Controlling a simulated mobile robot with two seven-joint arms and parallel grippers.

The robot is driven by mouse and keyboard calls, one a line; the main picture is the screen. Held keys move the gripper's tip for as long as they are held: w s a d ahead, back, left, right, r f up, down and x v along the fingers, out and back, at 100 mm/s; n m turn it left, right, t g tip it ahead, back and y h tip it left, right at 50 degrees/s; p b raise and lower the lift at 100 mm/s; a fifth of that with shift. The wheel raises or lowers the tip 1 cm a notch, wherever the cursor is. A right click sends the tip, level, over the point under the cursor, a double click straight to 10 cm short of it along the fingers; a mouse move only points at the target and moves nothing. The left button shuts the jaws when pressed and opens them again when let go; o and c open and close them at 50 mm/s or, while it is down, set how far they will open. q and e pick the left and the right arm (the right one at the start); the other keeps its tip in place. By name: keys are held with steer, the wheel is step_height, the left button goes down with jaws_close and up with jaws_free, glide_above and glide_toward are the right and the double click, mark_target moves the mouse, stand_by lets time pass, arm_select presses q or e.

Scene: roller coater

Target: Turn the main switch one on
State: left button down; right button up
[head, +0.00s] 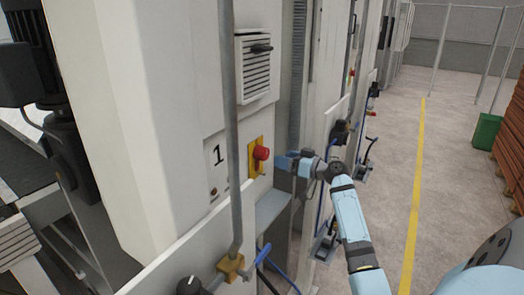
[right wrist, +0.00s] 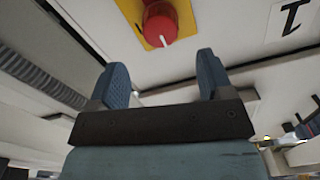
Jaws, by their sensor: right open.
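The main switch one is a red rotary knob (head: 261,153) on a yellow plate (head: 254,168) on the white machine panel, beside a label "1" (head: 217,156). My right gripper (head: 283,161) is just to the right of the knob and apart from it. In the right wrist view the knob (right wrist: 160,22) is at the top centre, with a white mark on it pointing at the gripper. My right gripper (right wrist: 162,72) is open and empty, its two blue fingers spread below the knob. My left gripper is not in view.
A ledge (head: 270,208) and blue and black cables (head: 275,265) are below. Floor on the right is open, with a yellow line (head: 416,190).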

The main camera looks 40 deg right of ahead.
mark_target(267, 153)
steer(key=p+x, duration=0.2)
steer(key=x, duration=0.5)
steer(key=shift+w+a, duration=0.15)
steer(key=shift+w, duration=0.1)
steer(key=shift+w+a+f, duration=0.1)
steer(key=shift+w+a, duration=0.05)
steer(key=shift+w, duration=0.3)
steer(key=c, duration=0.9)
